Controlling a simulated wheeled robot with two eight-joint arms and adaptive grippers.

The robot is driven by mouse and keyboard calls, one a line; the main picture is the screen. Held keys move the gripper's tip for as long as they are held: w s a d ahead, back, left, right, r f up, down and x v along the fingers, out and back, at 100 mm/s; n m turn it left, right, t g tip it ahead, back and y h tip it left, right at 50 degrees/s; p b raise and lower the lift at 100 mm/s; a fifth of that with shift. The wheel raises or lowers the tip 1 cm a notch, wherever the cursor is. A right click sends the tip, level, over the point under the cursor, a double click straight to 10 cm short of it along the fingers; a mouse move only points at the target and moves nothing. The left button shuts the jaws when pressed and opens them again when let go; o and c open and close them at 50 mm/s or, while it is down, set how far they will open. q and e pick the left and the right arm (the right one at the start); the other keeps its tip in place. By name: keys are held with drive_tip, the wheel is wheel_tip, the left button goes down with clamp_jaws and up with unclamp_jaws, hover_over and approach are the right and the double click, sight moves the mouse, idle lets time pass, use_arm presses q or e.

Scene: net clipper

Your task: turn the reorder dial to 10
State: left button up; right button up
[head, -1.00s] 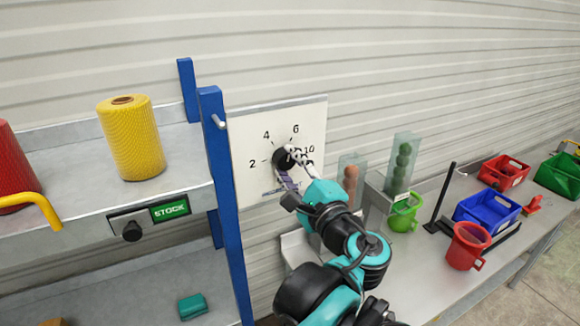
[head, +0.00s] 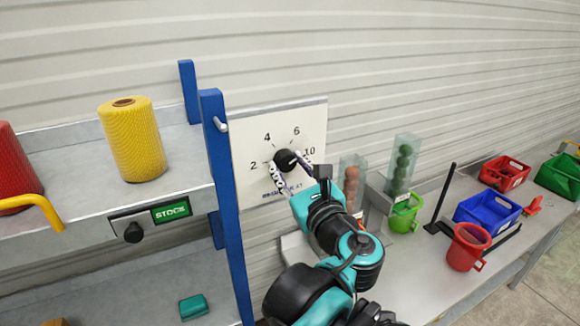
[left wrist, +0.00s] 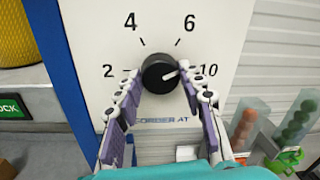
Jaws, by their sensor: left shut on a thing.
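The reorder dial is a round black knob (head: 285,160) on a white panel (head: 252,130) with the numbers 2, 4, 6 and 10 visible. In the left wrist view the knob (left wrist: 158,73) has a white pointer mark aimed right and slightly up, close to the 10. My left gripper (head: 289,166) is at the knob, one finger on each side. In the left wrist view my left gripper (left wrist: 160,80) is shut on the knob, its fingertips at the left and right edges. My right gripper is not in view.
A blue shelf post (head: 225,200) stands just left of the panel. The shelf holds a yellow spool (head: 132,140) and a STOCK label (head: 170,210). Clear tubes (head: 403,160), a red cup (head: 467,247) and a blue bin (head: 487,211) stand on the bench at right.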

use_arm(q)
drive_tip(key=m, duration=0.5)
idle(0.6)
drive_tip(key=o, duration=1.2)
drive_tip(key=shift+c, duration=0.2)
drive_tip(key=v, duration=1.2)
drive_tip(key=shift+r, duration=0.15)
drive_tip(key=shift+a, duration=0.1)
